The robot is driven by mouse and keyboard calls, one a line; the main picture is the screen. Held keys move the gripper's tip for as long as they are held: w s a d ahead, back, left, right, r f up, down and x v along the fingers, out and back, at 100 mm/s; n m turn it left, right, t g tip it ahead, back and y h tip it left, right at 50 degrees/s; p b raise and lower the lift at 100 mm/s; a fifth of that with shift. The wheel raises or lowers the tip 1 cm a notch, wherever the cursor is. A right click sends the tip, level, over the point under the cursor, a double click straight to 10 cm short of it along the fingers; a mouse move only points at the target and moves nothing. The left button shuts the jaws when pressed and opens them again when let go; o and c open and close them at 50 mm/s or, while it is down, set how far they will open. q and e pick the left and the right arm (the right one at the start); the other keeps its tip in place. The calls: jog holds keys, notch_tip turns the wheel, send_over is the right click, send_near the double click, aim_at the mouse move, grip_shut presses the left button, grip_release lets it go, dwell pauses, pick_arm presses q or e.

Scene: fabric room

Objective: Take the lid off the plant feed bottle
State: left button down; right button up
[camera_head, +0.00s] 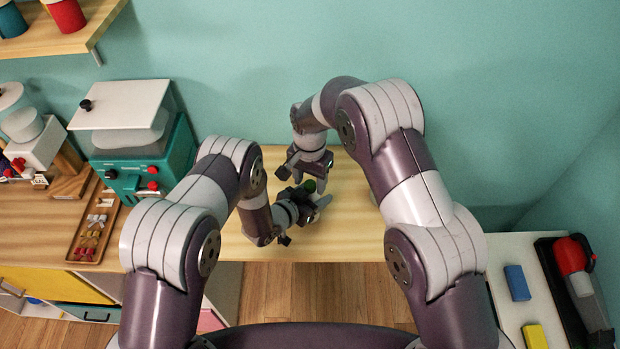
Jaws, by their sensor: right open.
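A small green spot (309,186), which looks like the lid of the plant feed bottle, shows between my two grippers over the wooden worktop. The bottle's body is mostly hidden by the grippers. My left gripper (319,198) is low at the worktop, right beside the green part. Whether its jaws are closed on the bottle cannot be made out. My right gripper (306,173) is open, pointing down just behind and above the green part, with its fingers apart.
The wooden worktop (350,230) is bare around the grippers. At left stand a teal machine with a white top (140,160) and a wooden tray (95,225) of small coloured parts. At right, a white surface (515,318) holds a blue block (517,283) and a yellow block (535,336).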

notch_tip(320, 180, up, 7)
jog(key=shift+f+m, duration=0.1)
jog(key=shift+m, duration=1)
jog(key=shift+c, duration=0.4)
jog(key=shift+r+m, duration=0.45)
jog(key=shift+m, duration=0.05)
jog(key=shift+f, duration=0.2)
notch_tip(320, 180, down, 7)
jog(key=shift+f, duration=0.2)
grip_shut()
jog(key=shift+n, duration=1.6)
jog(key=shift+o, duration=0.4)
grip_release()
jog(key=shift+r, duration=0.1)
